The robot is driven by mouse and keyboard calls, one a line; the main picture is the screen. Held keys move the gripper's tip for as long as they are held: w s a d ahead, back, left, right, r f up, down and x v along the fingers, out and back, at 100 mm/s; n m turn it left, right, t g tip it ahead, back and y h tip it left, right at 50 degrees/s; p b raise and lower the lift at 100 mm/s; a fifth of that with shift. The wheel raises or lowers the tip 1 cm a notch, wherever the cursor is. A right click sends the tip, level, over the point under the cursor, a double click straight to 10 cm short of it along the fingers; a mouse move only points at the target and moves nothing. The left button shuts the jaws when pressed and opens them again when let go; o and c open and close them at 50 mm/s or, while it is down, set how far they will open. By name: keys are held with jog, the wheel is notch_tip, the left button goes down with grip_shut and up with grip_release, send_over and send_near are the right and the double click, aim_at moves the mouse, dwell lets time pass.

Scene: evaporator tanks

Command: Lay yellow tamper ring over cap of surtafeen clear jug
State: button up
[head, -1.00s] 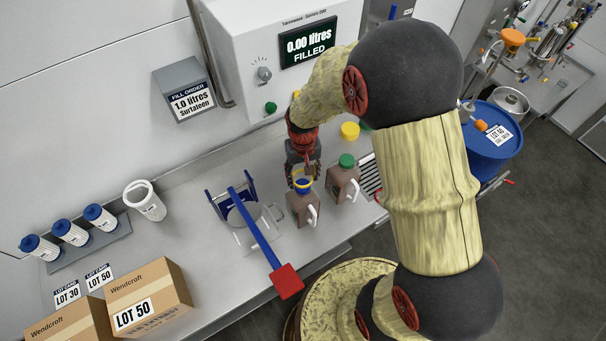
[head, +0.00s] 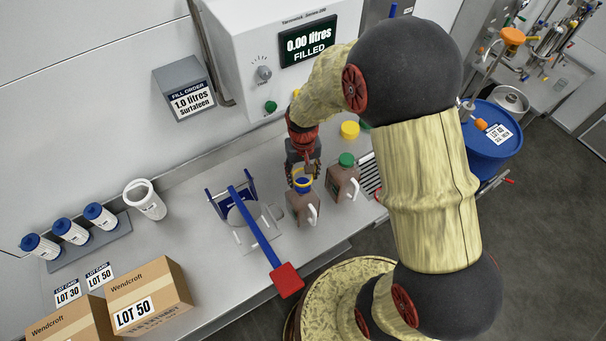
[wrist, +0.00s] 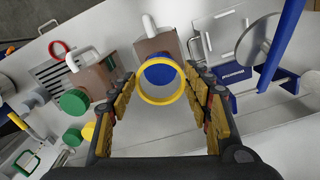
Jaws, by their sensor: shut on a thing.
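My gripper (wrist: 160,92) is shut on the yellow tamper ring (wrist: 140,92), held between its yellow-padded fingers. The ring is in front of the blue cap (wrist: 160,72) of a brownish jug (wrist: 157,44) with a white handle. In the head view the gripper (head: 302,178) is directly above this jug (head: 302,210), with the ring at the cap (head: 304,184). Whether the ring touches the cap or is still slightly above it cannot be told. No name on the jug is readable.
A similar jug with a green cap (head: 347,160) stands close to the right. To the left is a metal stand with a blue lever (head: 255,230) ending in a red block (head: 286,280). A yellow cap (head: 349,130) lies behind.

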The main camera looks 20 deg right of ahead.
aim_at(303, 181)
jog(key=shift+f+b, duration=1.25)
jog(key=shift+f, duration=0.7)
jog(key=o, duration=0.6)
jog(key=shift+o, duration=0.9)
jog(key=shift+r, duration=0.1)
notch_tip(303, 181, up, 7)
jog(key=p, duration=0.5)
